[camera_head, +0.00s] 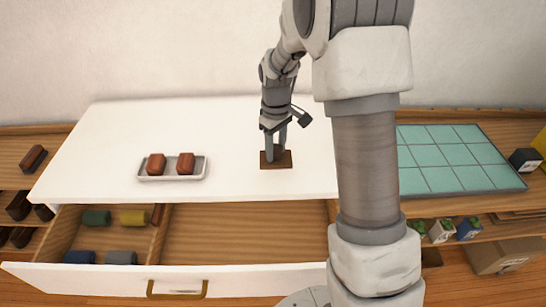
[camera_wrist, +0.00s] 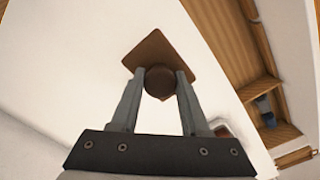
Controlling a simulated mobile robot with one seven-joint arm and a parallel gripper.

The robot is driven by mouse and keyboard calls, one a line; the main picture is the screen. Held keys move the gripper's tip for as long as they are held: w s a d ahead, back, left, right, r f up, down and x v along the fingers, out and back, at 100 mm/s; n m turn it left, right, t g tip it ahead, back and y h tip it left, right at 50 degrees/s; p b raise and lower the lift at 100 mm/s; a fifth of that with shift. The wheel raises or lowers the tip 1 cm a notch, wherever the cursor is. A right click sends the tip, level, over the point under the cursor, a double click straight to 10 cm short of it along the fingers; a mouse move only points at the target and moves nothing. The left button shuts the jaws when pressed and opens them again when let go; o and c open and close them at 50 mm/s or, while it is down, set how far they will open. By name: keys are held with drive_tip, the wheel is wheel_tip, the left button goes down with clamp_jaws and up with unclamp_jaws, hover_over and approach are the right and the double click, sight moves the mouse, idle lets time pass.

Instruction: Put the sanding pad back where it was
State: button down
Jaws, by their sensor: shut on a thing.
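The sanding pad is a flat brown square with a round dark knob. In the head view the pad (camera_head: 285,162) is over the white worktop, right of the tray, directly below my gripper (camera_head: 275,150). In the wrist view the pad (camera_wrist: 160,48) lies between and beyond the fingertips. My gripper (camera_wrist: 158,74) is shut on its knob, one finger on each side. The pad looks level, on or just above the worktop; I cannot tell which.
A white tray (camera_head: 171,177) with two reddish-brown blocks stands on the worktop (camera_head: 110,130). Below, an open drawer (camera_head: 240,238) has several coloured rolls in its left compartment; its right compartment is empty. A teal tiled board (camera_head: 450,157) lies on the right shelf. The worktop's left part is clear.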

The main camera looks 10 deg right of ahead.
drive_tip(key=shift+w+a+f, duration=0.3)
drive_tip(key=shift+w+f, duration=0.05)
drive_tip(key=shift+w, duration=0.25)
drive_tip(key=shift+f, duration=2)
drive_tip(key=shift+f, duration=0.15)
drive_tip(key=shift+f, duration=0.15)
drive_tip(key=shift+c, duration=2)
unclamp_jaws()
drive_tip(key=shift+r, duration=0.25)
